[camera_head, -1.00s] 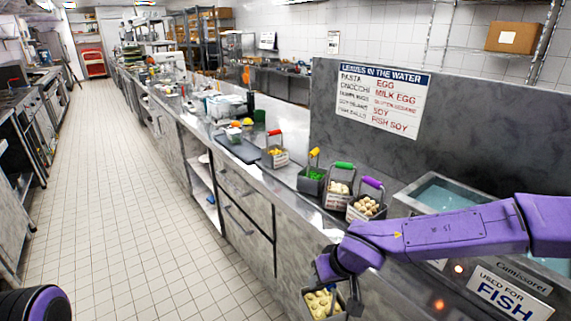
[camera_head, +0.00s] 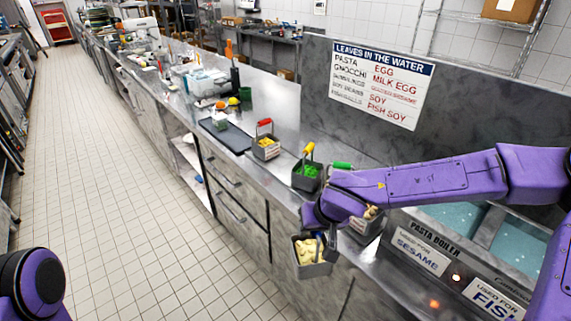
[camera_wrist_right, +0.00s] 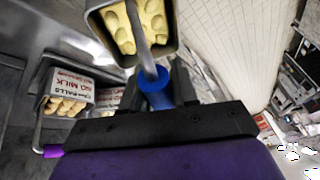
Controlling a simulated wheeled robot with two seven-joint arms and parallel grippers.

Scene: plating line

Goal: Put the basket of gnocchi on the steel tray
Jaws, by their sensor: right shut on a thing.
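The basket of gnocchi (camera_head: 316,270) is a grey metal basket with pale yellow lumps and a blue handle. My right gripper (camera_head: 322,236) is shut on the handle and holds the basket in front of the counter edge, above the floor. In the right wrist view the basket (camera_wrist_right: 172,42) hangs at the top, and its blue grip (camera_wrist_right: 156,82) is between the fingers. My left gripper is out of view.
A red-handled basket (camera_head: 266,155) and a yellow-handled basket with green contents (camera_head: 305,184) stand between the tray and my right arm. More baskets are partly hidden behind the arm. A green cup (camera_head: 246,94) stands behind the tray. The pasta boiler (camera_head: 455,215) is at right.

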